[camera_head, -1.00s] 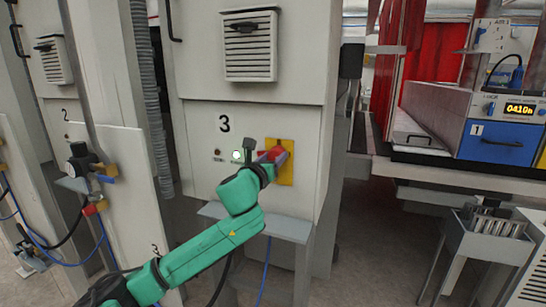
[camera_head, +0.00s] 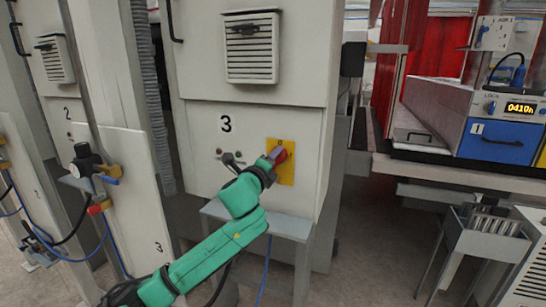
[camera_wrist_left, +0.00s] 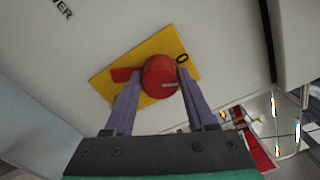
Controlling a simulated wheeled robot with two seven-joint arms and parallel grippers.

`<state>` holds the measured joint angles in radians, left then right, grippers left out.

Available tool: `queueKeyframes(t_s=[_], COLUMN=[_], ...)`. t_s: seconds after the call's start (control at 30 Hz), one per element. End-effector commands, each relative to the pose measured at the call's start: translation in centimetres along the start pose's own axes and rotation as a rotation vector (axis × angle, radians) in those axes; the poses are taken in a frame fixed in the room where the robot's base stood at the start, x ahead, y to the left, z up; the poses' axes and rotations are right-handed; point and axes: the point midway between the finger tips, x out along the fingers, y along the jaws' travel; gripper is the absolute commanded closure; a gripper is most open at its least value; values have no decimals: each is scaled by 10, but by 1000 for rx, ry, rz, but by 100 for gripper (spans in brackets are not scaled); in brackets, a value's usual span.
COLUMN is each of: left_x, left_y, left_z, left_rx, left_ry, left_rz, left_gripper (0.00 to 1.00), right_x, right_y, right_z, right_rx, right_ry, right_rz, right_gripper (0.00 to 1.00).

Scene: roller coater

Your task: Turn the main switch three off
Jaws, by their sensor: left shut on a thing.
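The main switch three is a red rotary knob (camera_head: 281,154) on a yellow plate (camera_head: 287,175), on the pale cabinet panel marked 3. In the left wrist view the round red knob (camera_wrist_left: 160,77) sits between my two fingers, with a red tab pointing left and a pale mark on its right side. The yellow plate (camera_wrist_left: 140,52) shows a black 0 at its right corner. My left gripper (camera_head: 273,156) is shut on the knob and partly hides it in the head view. My right gripper is not in view.
A small shelf (camera_head: 257,219) juts out below the switch. Cabinet 2 (camera_head: 90,100) stands to the left, with its own knob and cables. A blue-fronted unit (camera_head: 495,143) reading 0410h is at the right. Small indicators (camera_head: 232,156) lie left of the knob.

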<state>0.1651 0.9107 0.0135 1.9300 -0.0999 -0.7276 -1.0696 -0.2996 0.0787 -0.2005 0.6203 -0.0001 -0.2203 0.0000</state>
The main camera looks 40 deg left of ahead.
Motion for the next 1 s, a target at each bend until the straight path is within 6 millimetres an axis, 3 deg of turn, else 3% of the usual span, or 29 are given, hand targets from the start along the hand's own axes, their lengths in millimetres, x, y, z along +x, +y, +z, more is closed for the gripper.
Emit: queueKeyframes(t_s=[0.5,1.0], left_x=[0,0], left_y=[-2,-3], left_z=[-1,0], left_rx=[-393,-485], left_ry=[4,3], left_rz=[-4,-8], left_gripper=[100,100], right_x=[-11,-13], right_y=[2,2], right_z=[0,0], right_rx=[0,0], right_ry=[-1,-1], right_rz=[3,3], right_gripper=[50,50])
